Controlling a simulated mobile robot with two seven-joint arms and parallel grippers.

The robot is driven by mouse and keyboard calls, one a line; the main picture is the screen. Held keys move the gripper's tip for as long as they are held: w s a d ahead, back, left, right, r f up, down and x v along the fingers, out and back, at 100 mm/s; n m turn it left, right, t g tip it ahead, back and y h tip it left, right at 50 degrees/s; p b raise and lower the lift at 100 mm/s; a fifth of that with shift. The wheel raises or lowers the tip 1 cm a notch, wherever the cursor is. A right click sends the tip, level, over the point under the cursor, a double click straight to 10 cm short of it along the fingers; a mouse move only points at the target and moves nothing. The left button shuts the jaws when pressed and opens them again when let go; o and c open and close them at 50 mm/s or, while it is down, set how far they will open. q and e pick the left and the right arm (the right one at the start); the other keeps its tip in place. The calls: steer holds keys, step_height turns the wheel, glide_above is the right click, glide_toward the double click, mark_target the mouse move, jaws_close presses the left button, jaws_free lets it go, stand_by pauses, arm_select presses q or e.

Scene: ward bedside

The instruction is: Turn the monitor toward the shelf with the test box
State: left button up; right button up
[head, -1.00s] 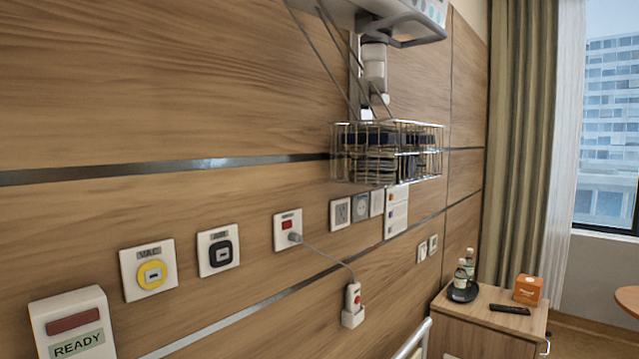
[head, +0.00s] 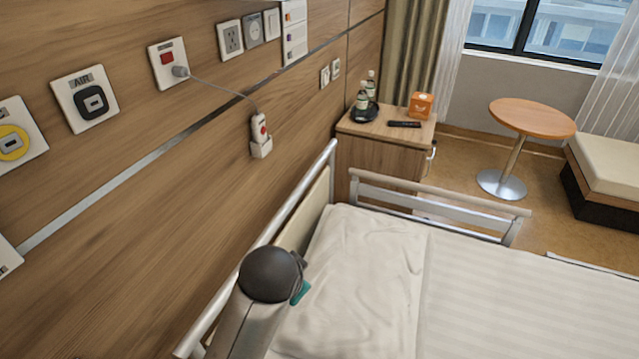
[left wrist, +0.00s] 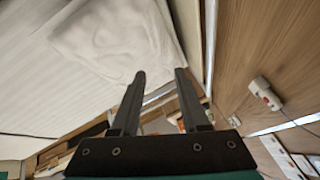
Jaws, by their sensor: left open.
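The monitor is not in either current view. No shelf with a box I can identify as the test box shows. My left gripper (left wrist: 160,76) is open and empty in the left wrist view, its two dark fingers apart, with the bed and headboard wall beyond them. In the head view a grey arm part of mine with a dark round cap rises from the bottom over the bed's head end; no gripper fingers show there. My right gripper is not in view.
The bed (head: 500,300) with rails (head: 440,192) fills the lower right. A bedside cabinet (head: 375,160) holds bottles (head: 362,98), a remote (head: 405,124) and an orange box (head: 421,105). A round table (head: 532,117) stands beyond.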

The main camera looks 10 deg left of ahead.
arm_select(q)
steer(key=w+d+r+m+t+y, duration=0.15)
steer(key=w+r, duration=0.35)
steer(key=r, duration=0.7)
steer(key=w+d+r+m+t+y, duration=0.1)
steer(key=w+d+r+m+t, duration=0.3)
steer(key=r, duration=0.7)
steer(key=w+r+t+y, duration=0.1)
steer(key=w+r, duration=0.5)
steer(key=r, duration=0.6)
steer(key=s+d+r+m+t+y, duration=0.15)
steer(key=s+r, duration=0.35)
steer(key=r, duration=0.5)
steer(key=s+d+r+t+y, duration=0.15)
steer(key=s+r, duration=0.25)
steer(key=r, duration=0.6)
steer(key=s+d+r+t+y, duration=0.15)
steer(key=s+r, duration=0.35)
steer(key=r, duration=0.6)
steer(key=shift+g+y, duration=0.3)
steer(key=shift+g, duration=0.1)
steer(key=p+x, duration=0.8)
steer(key=x, duration=0.7)
steer(key=shift+a, duration=0.1)
